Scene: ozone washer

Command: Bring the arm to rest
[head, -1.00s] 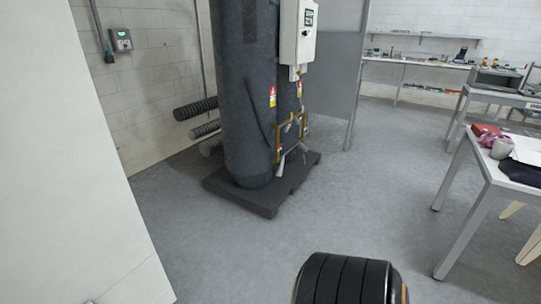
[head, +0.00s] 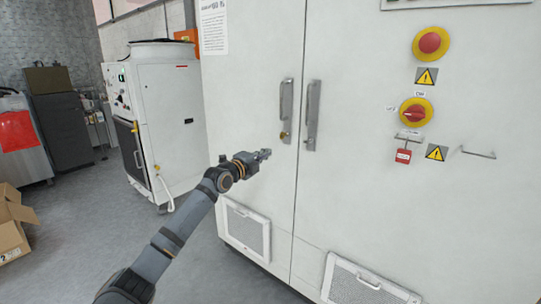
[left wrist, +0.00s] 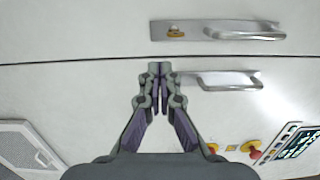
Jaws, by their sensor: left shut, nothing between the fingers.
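My left arm (head: 166,243) reaches up from the lower left in the head view. Its gripper (head: 264,154) is in front of the white cabinet's left door, a little left of and below the two door handles. In the left wrist view the gripper (left wrist: 159,70) shows with its fingertips together and nothing between them. The cabinet fills the view behind it. I cannot tell the exact gap between fingertips and door. My right gripper is in neither view.
The white cabinet (head: 365,215) has a left handle (head: 286,110) and a right handle (head: 311,115). Red-and-yellow knobs (head: 416,112) and a red tag (head: 403,156) are on its right door. A white machine (head: 165,115) and an open cardboard box (head: 12,225) stand left, with grey floor between.

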